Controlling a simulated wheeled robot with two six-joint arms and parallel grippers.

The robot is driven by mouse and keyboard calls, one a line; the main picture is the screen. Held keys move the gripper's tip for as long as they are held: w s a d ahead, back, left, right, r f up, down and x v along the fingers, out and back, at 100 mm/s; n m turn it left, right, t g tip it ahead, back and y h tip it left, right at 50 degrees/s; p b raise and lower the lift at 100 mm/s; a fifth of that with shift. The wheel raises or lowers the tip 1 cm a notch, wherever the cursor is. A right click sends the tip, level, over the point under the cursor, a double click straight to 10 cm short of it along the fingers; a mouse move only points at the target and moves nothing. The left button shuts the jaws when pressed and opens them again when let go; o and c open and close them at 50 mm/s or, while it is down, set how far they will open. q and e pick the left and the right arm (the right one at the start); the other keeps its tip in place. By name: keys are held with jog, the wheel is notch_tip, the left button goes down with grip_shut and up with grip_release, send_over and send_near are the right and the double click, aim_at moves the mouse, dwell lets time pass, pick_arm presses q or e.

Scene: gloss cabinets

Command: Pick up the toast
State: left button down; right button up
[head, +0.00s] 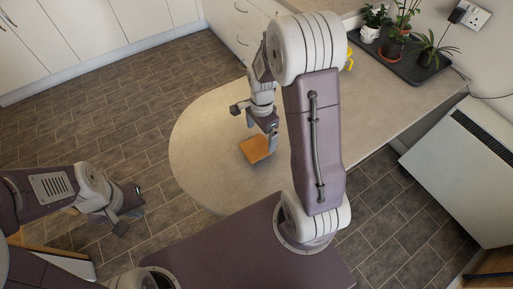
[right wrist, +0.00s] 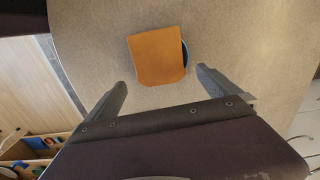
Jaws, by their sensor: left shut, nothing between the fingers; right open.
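The toast (head: 257,148) is an orange-brown slice on the rounded end of the pale counter (head: 205,150). In the right wrist view the toast (right wrist: 158,57) lies ahead of the fingers, roughly centred between them. A dark blue edge of something shows at its right side, mostly hidden. My right gripper (head: 254,114) is open and empty, close to the toast in the head view; its two fingers also show in the right wrist view (right wrist: 161,84). My left gripper (head: 130,209) is shut and empty at the lower left, over the floor and away from the counter.
A dark tray (head: 398,66) with several potted plants stands at the counter's far right. A yellow object (head: 349,60) is partly hidden behind my right arm. White cabinets (head: 75,35) line the back. A white heater (head: 465,165) is at the right. The counter left of the toast is clear.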

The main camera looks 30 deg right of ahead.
aim_at(260, 145)
notch_tip(260, 145, down, 5)
jog(key=shift+s+a+r+b, duration=0.1)
jog(key=shift+s+a+b, duration=0.05)
jog(key=shift+b, duration=0.15)
jog(key=shift+f, duration=0.2)
jog(key=c, duration=1.1)
jog(key=shift+r, duration=0.55)
jog(key=shift+c, duration=0.2)
notch_tip(260, 145, up, 3)
jog(key=shift+p, duration=0.3)
jog(key=s+d+r, duration=0.4)
jog(key=d+r, duration=0.3)
jog(key=d, duration=0.4)
jog(key=shift+p, duration=0.3)
